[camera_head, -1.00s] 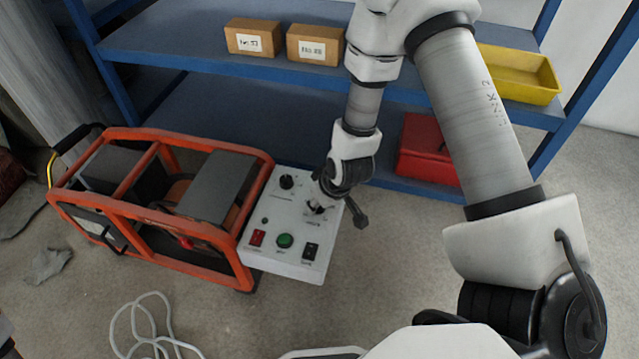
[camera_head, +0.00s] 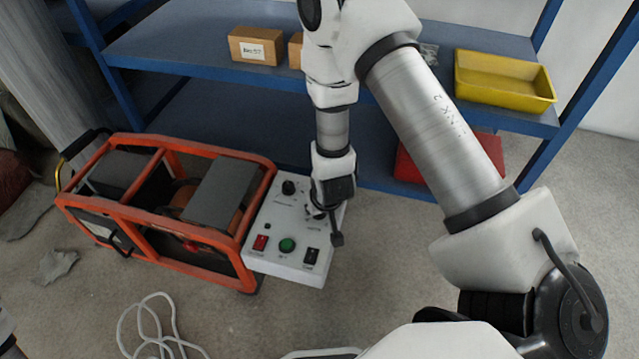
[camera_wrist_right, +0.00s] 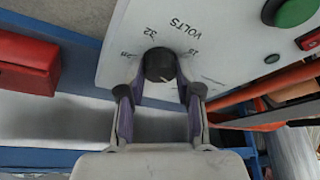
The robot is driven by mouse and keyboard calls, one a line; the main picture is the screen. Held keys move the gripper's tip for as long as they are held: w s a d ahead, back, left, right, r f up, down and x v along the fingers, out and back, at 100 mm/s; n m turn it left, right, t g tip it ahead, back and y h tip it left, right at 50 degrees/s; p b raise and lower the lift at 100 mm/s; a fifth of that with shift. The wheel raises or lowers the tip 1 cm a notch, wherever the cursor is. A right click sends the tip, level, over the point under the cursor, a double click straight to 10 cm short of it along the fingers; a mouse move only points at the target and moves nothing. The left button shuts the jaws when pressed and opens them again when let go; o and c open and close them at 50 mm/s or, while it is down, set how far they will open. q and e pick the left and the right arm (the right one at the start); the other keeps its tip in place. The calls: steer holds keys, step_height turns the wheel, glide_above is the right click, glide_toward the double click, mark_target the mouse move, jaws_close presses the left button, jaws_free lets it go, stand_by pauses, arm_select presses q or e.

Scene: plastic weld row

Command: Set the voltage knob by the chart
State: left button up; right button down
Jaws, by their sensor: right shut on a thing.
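The white control panel (camera_head: 290,221) sits at the right end of the orange-framed machine (camera_head: 165,210). In the right wrist view, the black voltage knob (camera_wrist_right: 159,65) stands under the word VOLTS, with printed numbers around it, 32 among them. A small pale mark shows on the knob's lower edge; I cannot tell which number it matches. My right gripper (camera_wrist_right: 160,91) is shut on this knob, one finger on each side. In the head view, my right gripper (camera_head: 327,210) covers most of the knob. My left gripper is out of view. No chart is visible.
Behind is a blue shelf (camera_head: 180,45) with a cardboard box (camera_head: 255,46) and yellow tray (camera_head: 505,80). A white cable (camera_head: 150,325) lies in front.

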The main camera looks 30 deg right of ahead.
steer(key=c, duration=0.8)
jaws_free()
steer(key=v, duration=1.2)
